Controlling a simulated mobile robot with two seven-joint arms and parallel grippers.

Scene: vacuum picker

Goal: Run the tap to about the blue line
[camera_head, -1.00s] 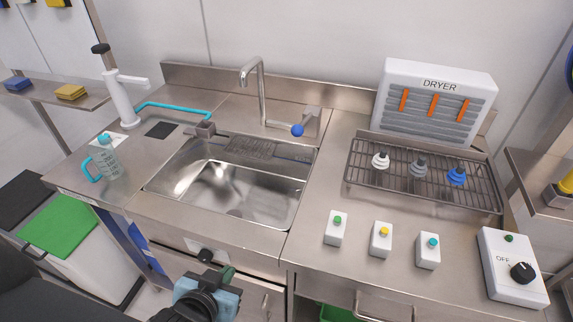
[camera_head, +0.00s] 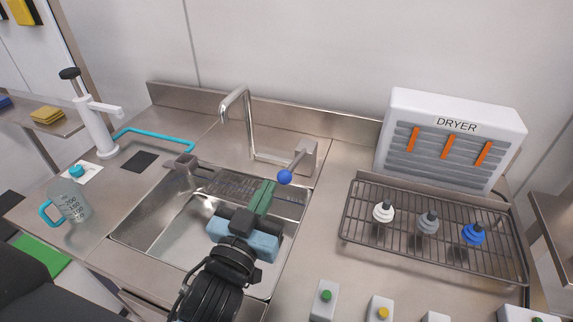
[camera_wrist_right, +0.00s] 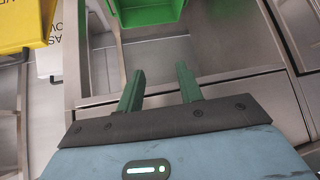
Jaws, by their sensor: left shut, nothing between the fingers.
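The chrome tap (camera_head: 239,99) arches over the back of the steel sink (camera_head: 160,236). Its lever ends in a blue ball (camera_head: 284,177) and sits to the right of the spout. I see no water at the spout. My left gripper (camera_head: 266,187) is shut and empty over the sink, its green fingertips just left of and below the ball; whether they touch it I cannot tell. A clear jug (camera_head: 74,206) with a cyan handle and scale marks stands left of the sink; no blue line can be made out. My right gripper (camera_wrist_right: 158,72) is open and empty in the right wrist view.
A white pump (camera_head: 95,125) and a cyan hose (camera_head: 150,134) are at the back left. A wire rack (camera_head: 400,252) with several nozzles and the dryer (camera_head: 450,140) are on the right. A green bin (camera_wrist_right: 150,10) shows in the right wrist view.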

